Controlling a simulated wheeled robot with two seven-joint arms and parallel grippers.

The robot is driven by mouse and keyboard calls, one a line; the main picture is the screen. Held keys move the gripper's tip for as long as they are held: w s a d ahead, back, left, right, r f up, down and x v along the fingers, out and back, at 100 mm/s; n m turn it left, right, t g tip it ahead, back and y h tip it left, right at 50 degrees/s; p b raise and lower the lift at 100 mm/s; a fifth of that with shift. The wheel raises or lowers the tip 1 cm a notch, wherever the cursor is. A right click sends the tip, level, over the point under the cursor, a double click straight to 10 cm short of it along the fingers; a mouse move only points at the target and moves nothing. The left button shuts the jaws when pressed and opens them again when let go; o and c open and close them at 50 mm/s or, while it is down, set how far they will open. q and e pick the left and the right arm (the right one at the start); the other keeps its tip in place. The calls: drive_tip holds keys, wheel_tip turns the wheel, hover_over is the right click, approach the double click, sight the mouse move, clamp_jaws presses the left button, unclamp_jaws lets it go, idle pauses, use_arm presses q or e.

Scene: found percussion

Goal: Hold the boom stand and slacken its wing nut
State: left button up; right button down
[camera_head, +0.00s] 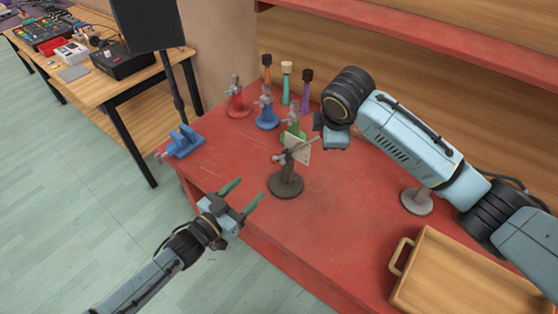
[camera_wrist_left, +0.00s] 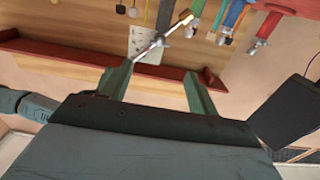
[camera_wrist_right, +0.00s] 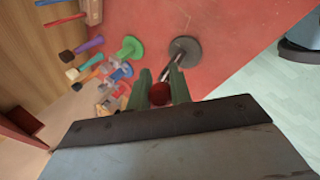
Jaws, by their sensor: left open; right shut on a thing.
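The boom stand (camera_head: 286,184) stands upright on a round dark base near the red table's front edge. Its grey wing nut (camera_head: 281,159) and slanted bar show at the top, with a pale card beside them. In the right wrist view my right gripper (camera_wrist_right: 160,76) is shut on the stand's upright, above the dark base (camera_wrist_right: 185,47). A red round thing shows between its fingers. In the head view these fingers are largely hidden. My left gripper (camera_head: 245,193) is open and empty, left of the stand and apart from it, pointing towards it.
Red (camera_head: 237,107), blue (camera_head: 267,120) and green (camera_head: 294,134) stands are close behind. A blue clamp (camera_head: 183,141) sits at the table's left corner. A wooden tray (camera_head: 445,262) lies front right, a grey stand (camera_head: 417,203) beyond it. The red tabletop (camera_head: 330,215) right of the boom stand is clear.

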sight(277, 162)
use_arm(q)
drive_tip(key=x, duration=1.1)
drive_tip(key=shift+w+d, duration=0.25)
drive_tip(key=shift+d, duration=0.05)
drive_tip(key=c, duration=1)
drive_tip(key=shift+n, duration=0.5)
drive_tip(key=n, duration=1.1)
drive_tip(key=shift+n, duration=0.3)
